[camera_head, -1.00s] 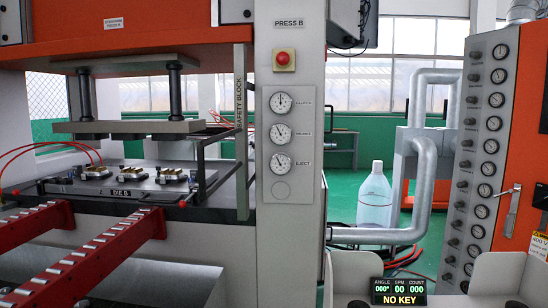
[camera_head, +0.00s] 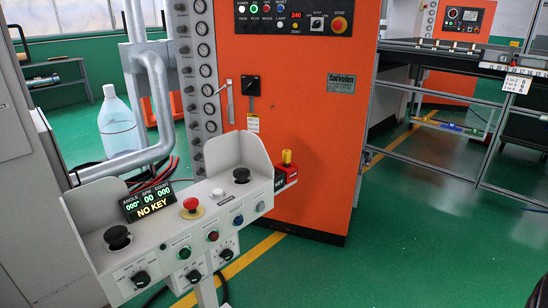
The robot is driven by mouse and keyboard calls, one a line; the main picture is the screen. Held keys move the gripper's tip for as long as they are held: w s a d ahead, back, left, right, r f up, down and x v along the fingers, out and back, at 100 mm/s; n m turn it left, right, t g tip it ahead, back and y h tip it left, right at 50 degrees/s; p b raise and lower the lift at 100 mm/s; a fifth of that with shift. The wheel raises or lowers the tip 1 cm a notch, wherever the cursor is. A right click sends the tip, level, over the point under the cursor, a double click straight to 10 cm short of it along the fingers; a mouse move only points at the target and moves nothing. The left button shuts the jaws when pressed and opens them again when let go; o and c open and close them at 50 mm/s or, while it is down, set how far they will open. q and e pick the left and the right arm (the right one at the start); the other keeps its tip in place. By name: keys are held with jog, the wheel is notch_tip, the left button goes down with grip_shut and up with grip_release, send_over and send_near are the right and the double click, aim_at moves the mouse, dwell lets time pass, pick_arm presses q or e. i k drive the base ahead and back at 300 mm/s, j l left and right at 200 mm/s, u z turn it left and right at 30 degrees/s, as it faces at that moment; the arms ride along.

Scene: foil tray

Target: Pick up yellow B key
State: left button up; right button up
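A small yellow piece (camera_head: 287,157), which looks like the yellow key, stands upright on a red and black holder (camera_head: 287,172) marked "KEY". The holder is at the right side of the grey control console, in front of the orange cabinet. The letter on the yellow piece is too small to read. The console display (camera_head: 148,203) reads "NO KEY". Neither of my grippers shows in the head view.
The grey console (camera_head: 85,207) carries a red mushroom button (camera_head: 191,206), black knobs and side guards. The orange cabinet (camera_head: 325,130) stands behind it. A bottle (camera_head: 117,125) and grey pipes are at left. Green floor (camera_head: 420,250) is open at right, before a rack (camera_head: 440,55).

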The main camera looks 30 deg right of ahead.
aim_at(287, 154)
jog(key=l+u, duration=0.1)
jog(key=u, duration=0.4)
jog(key=l+u, duration=0.65)
jog(key=l, duration=0.25)
jog(key=l+u, duration=0.1)
jog(key=l, duration=0.35)
jog(key=k+l, duration=0.1)
jog(key=l, duration=0.4)
jog(key=l+u, duration=0.15)
jog(key=l, duration=0.3)
jog(key=k+l+u, duration=0.1)
jog(key=l, duration=0.35)
jog(key=k, duration=0.05)
